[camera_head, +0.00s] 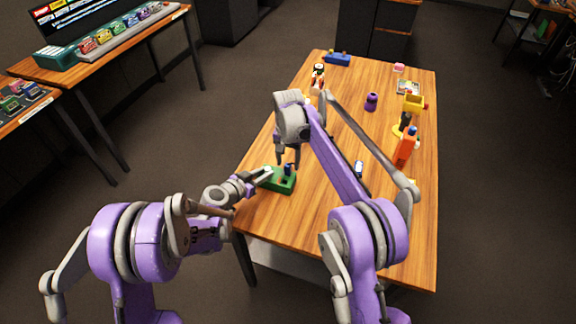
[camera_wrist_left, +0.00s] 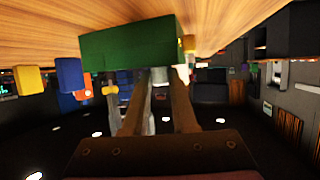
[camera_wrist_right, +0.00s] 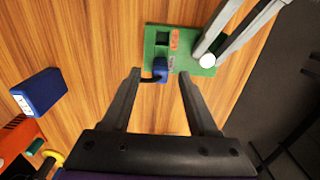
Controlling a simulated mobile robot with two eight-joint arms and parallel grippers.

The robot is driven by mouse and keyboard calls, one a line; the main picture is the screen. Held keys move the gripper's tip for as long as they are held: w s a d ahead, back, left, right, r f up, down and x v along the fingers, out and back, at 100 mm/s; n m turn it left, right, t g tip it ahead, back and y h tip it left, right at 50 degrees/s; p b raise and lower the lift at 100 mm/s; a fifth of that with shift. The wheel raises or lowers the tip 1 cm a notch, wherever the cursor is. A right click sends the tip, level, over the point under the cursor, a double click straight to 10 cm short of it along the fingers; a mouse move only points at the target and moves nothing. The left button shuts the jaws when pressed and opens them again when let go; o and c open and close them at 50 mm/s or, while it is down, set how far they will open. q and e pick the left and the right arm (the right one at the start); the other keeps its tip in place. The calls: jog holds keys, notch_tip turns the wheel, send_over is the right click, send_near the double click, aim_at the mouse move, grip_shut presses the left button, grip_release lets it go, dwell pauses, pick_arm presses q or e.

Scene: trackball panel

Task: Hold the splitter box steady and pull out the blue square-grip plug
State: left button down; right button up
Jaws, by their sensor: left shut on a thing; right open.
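The green splitter box (camera_head: 282,186) lies at the table's near left edge; its top shows in the right wrist view (camera_wrist_right: 194,36) and its side in the left wrist view (camera_wrist_left: 125,48). The blue plug (camera_wrist_right: 161,72) sits at one edge of the box, with a dark cord beside it; it also shows in the head view (camera_head: 288,169). My left gripper (camera_head: 268,172) is shut on the box at its end, by a white round part (camera_wrist_right: 207,60). My right gripper (camera_wrist_right: 159,77) is open above the box, its fingers on either side of the plug and apart from it.
A blue block with a white label (camera_wrist_right: 40,92) lies on the table to the right of the box in the head view (camera_head: 359,168). An orange box (camera_head: 404,150) and a purple item (camera_head: 371,101) stand farther off. Bare wood surrounds the splitter box.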

aim_at(288, 171)
jog(key=shift+f, duration=1.45)
jog(key=shift+c, duration=0.2)
grip_shut()
